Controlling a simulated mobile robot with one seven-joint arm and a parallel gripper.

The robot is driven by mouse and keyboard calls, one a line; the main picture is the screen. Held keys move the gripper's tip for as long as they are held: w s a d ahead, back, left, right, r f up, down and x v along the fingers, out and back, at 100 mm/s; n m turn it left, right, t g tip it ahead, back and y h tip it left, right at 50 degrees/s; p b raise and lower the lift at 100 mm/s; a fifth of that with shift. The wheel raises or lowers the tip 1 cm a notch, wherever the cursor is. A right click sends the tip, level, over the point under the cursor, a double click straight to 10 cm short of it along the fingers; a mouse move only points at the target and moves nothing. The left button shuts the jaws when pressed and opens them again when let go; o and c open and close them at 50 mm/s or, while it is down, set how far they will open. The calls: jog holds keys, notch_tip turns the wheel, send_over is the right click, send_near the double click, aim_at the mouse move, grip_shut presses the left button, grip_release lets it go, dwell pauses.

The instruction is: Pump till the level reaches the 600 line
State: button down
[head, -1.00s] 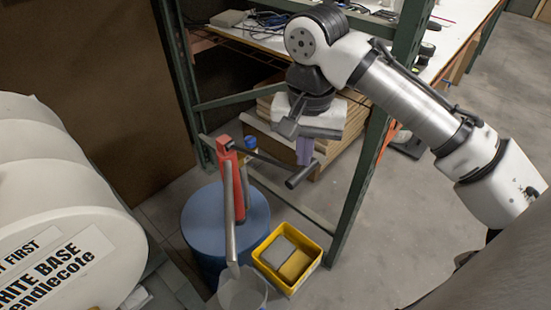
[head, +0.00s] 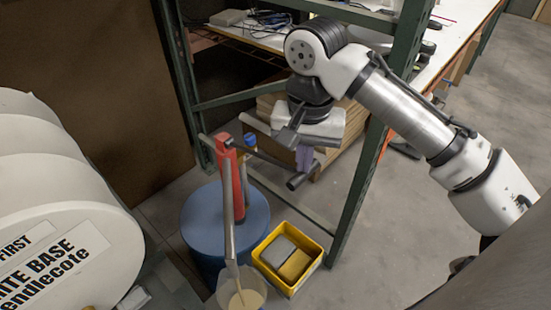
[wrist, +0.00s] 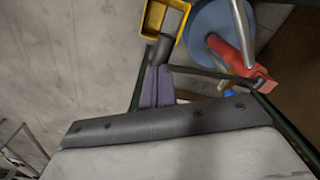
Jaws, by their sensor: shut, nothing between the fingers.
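A red hand pump (head: 237,185) stands on a blue drum (head: 200,225). Its lever runs right and slightly down to a dark grip (head: 302,179). A grey spout (head: 229,225) hangs into a clear container (head: 226,297), which holds cream liquid (head: 246,299). The 600 line and other marks are too small to read. My gripper (head: 304,160), with purple fingers, is shut and empty just above the dark grip, at or very near contact. The wrist view also shows the fingers (wrist: 157,87) against the grip (wrist: 161,50) and the red pump (wrist: 232,60) beyond.
A yellow bin (head: 311,267) with grey and yellow items sits right of the drum. White drums (head: 100,225) fill the left. Open floor (head: 420,240) lies at right.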

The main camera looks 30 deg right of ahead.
jog(key=shift+f+b, duration=3.3)
jog(key=shift+f, duration=2.65)
notch_tip(320, 180, up, 15)
jog(key=p, duration=1.5)
jog(key=shift+f, duration=0.15)
jog(key=shift+f, duration=0.1)
jog(key=shift+f+b, duration=4.65)
jog(key=shift+f, duration=2.7)
notch_tip(320, 180, up, 13)
jog(key=p, duration=1.3)
jog(key=shift+f, duration=0.1)
jog(key=shift+r, duration=1.1)
jog(key=shift+f, duration=0.15)
